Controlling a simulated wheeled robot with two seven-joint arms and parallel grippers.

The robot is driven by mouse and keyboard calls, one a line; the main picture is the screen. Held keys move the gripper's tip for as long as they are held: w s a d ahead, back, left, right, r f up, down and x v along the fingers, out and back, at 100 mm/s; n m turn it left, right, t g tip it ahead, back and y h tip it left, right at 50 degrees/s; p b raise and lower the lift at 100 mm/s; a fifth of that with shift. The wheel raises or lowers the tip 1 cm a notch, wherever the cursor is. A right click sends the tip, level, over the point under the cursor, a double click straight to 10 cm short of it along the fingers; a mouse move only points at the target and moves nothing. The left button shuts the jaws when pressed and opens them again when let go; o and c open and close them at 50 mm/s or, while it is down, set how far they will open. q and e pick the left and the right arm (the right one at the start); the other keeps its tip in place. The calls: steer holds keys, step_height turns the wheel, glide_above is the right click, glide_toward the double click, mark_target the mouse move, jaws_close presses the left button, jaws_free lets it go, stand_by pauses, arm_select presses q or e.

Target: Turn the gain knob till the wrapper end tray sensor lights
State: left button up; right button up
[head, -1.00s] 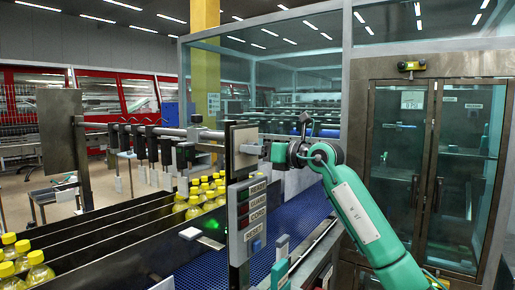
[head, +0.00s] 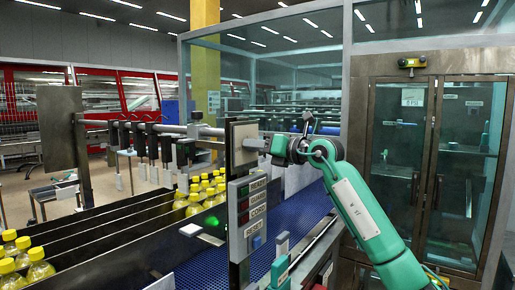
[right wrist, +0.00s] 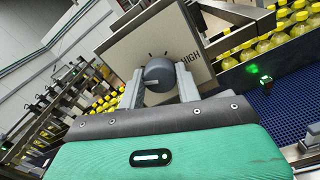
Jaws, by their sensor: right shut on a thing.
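The gain knob (right wrist: 158,75) is a dark round knob on a pale square panel with tick marks and the word HIGH. My right gripper (right wrist: 159,88) is shut on it, one grey finger on each side. In the head view my right gripper (head: 258,144) reaches the panel (head: 241,147) from the right; the knob is hidden there. A small box with a lit green light (head: 210,240) sits by the conveyor's near side, and a green light also shows in the right wrist view (right wrist: 253,68). I cannot tell if it is the tray sensor. My left gripper is not in view.
Below the panel hangs a column of labelled plates (head: 252,210), the lowest reading RESET. Yellow-capped bottles (head: 201,191) stand in lanes at the left. A blue mesh conveyor (head: 300,212) runs behind the column. A glass-doored cabinet (head: 435,165) stands at the right.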

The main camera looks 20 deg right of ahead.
steer(key=m+p, duration=0.2)
steer(key=m, duration=2.2)
steer(key=shift+p, duration=0.4)
steer(key=o, duration=1)
